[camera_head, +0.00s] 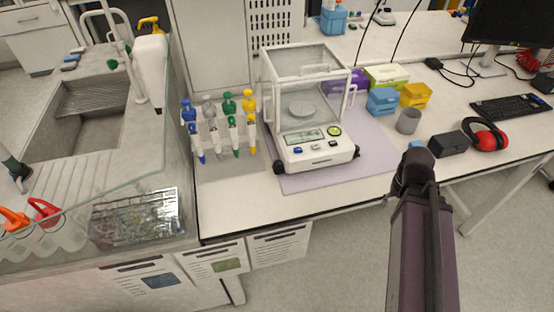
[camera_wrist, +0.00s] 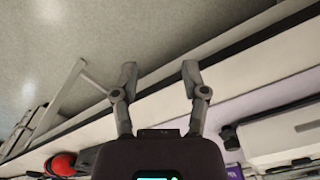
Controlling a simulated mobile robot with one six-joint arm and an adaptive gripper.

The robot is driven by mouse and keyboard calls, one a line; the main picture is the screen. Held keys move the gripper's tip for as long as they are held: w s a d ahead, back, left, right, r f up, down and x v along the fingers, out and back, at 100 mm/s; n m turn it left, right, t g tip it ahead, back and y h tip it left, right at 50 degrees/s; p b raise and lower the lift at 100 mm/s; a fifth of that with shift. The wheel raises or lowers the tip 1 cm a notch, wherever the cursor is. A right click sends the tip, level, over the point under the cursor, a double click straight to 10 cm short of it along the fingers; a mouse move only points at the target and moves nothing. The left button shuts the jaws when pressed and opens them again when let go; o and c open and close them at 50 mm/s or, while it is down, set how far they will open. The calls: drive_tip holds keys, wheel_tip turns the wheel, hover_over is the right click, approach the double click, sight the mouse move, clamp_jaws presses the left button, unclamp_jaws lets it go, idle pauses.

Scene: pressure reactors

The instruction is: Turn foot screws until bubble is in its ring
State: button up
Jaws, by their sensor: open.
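A white balance (camera_head: 312,158) with a clear glass draft shield stands on a lilac mat (camera_head: 375,155) on the bench. Black foot screws show at its front left (camera_head: 279,168) and front right (camera_head: 357,152). A round yellow-green disc (camera_head: 334,131), possibly the level, is on its front panel; bubble and ring are too small to make out. In the wrist view my gripper (camera_wrist: 159,76) is open and empty, apart from the balance. Part of the balance (camera_wrist: 280,135) and a dark foot (camera_wrist: 229,137) show at the right there.
A pipette stand (camera_head: 222,150) is left of the balance. A grey cup (camera_head: 408,121), black box (camera_head: 449,146) and red ear muffs (camera_head: 487,135) lie to the right. A sink (camera_head: 80,115) and a wire rack (camera_head: 135,220) are left. The bench's front strip is clear.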

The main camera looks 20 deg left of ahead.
drive_tip(key=shift+s+a+r, duration=0.1)
drive_tip(key=shift+a, duration=0.05)
drive_tip(key=o, duration=0.3)
drive_tip(key=shift+a, duration=0.15)
drive_tip(key=w+a+r+m+p, duration=0.1)
drive_tip(key=a, duration=0.1)
drive_tip(key=w+a+r+m+p, duration=0.1)
drive_tip(key=a, duration=0.2)
drive_tip(key=w+a+r+m+p, duration=0.1)
drive_tip(key=a+p, duration=0.1)
drive_tip(key=shift+w+a+r, duration=0.35)
drive_tip(key=shift+w+r, duration=0.05)
drive_tip(key=w+a+r+m+p, duration=0.2)
drive_tip(key=a+r+m+p, duration=0.2)
drive_tip(key=a, duration=0.6)
wheel_tip(320, 180, up, 6)
drive_tip(key=m+p, duration=0.6)
drive_tip(key=m, duration=0.1)
hover_over(278, 163)
drive_tip(key=shift+w+a, duration=0.1)
drive_tip(key=shift+a, duration=0.05)
drive_tip(key=shift+f, duration=0.2)
wheel_tip(278, 163, down, 14)
drive_tip(key=b, duration=1.4)
drive_tip(key=shift+r, duration=0.25)
